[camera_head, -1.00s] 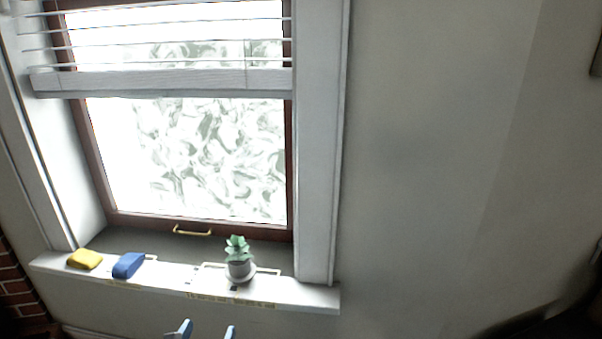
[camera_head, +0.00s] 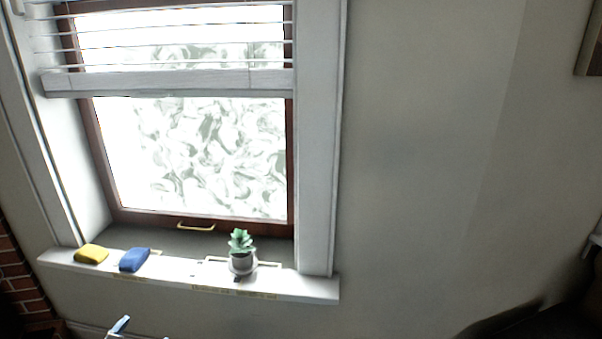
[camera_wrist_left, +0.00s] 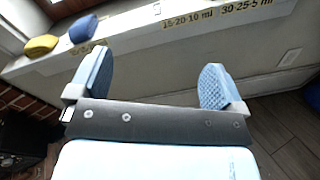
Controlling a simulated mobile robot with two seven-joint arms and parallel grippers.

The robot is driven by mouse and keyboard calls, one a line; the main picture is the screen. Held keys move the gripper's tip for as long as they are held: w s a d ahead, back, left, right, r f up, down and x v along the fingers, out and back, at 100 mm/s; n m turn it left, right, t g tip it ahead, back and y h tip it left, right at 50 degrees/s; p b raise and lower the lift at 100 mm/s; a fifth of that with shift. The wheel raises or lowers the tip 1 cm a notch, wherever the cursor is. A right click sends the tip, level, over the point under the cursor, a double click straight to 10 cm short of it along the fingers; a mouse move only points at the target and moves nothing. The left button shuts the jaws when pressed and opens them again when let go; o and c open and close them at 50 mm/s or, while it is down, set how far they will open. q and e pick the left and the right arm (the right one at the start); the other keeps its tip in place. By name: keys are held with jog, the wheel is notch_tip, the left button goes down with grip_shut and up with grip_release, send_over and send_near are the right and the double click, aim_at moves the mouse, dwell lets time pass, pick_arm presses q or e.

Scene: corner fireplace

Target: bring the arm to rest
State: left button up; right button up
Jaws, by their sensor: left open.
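My left gripper (camera_wrist_left: 153,85) is open and empty in the left wrist view, its two blue-padded fingers wide apart below the window sill. In the head view only the tip of one finger (camera_head: 120,325) shows clearly at the bottom edge, below the sill. No object is between the fingers. My right gripper is in neither view.
The white sill (camera_head: 315,288) carries a yellow block (camera_head: 91,254), a blue block (camera_head: 134,260) and a potted plant (camera_head: 241,252). Labels line its front edge. Brick (camera_head: 22,275) stands at the left. The wall (camera_head: 430,150) right of the window is bare.

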pick_arm(q)
jog(key=s+d+f+n+g, duration=0.25)
jog(key=s+n, duration=0.55)
jog(key=n, duration=0.4)
jog(key=s+d+f+n+g, duration=0.25)
jog(key=s+n, duration=0.45)
jog(key=n, duration=0.4)
jog(key=s+d+f+n+g, duration=0.25)
jog(key=s+n, duration=0.55)
jog(key=n, duration=0.4)
jog(key=w+d+r+n+t, duration=0.2)
jog(key=d+n, duration=0.3)
jog(key=d, duration=0.5)
notch_tip(320, 180, up, 17)
jog(key=s+a+p, duration=0.1)
jog(key=p, duration=2.4)
jog(key=shift+s+a+r, duration=0.15)
jog(key=shift+s+a, duration=0.15)
jog(key=shift+a, duration=0.05)
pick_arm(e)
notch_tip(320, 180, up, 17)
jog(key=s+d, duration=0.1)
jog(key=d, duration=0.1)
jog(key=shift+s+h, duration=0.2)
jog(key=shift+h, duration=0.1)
pick_arm(q)
jog(key=shift+g, duration=0.25)
